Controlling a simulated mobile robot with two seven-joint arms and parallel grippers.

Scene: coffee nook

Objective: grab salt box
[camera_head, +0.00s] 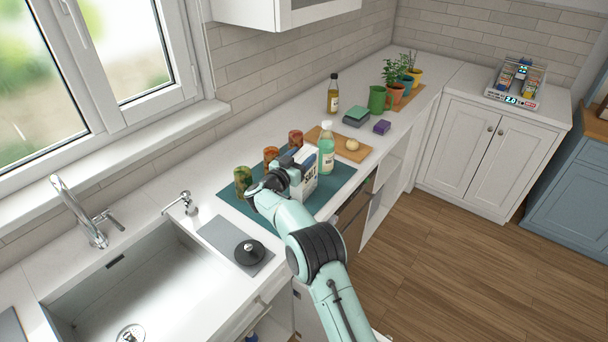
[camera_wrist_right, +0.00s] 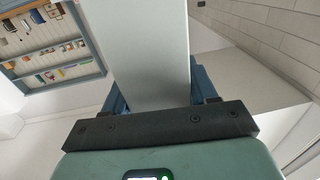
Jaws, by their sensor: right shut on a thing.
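The salt box (camera_head: 309,180) is white with dark lettering and stands over the teal mat on the counter; whether it touches the mat is hidden. My right gripper (camera_head: 288,172) is shut on the salt box from its left side, and my arm covers part of the box's front. In the right wrist view the box is a large pale panel (camera_wrist_right: 150,45) between the blue fingers of the gripper (camera_wrist_right: 158,92). My left gripper is in neither view.
The teal mat (camera_head: 336,182) holds several patterned jars, one (camera_head: 242,180) left of my gripper. The sink (camera_head: 150,290) is at the left.

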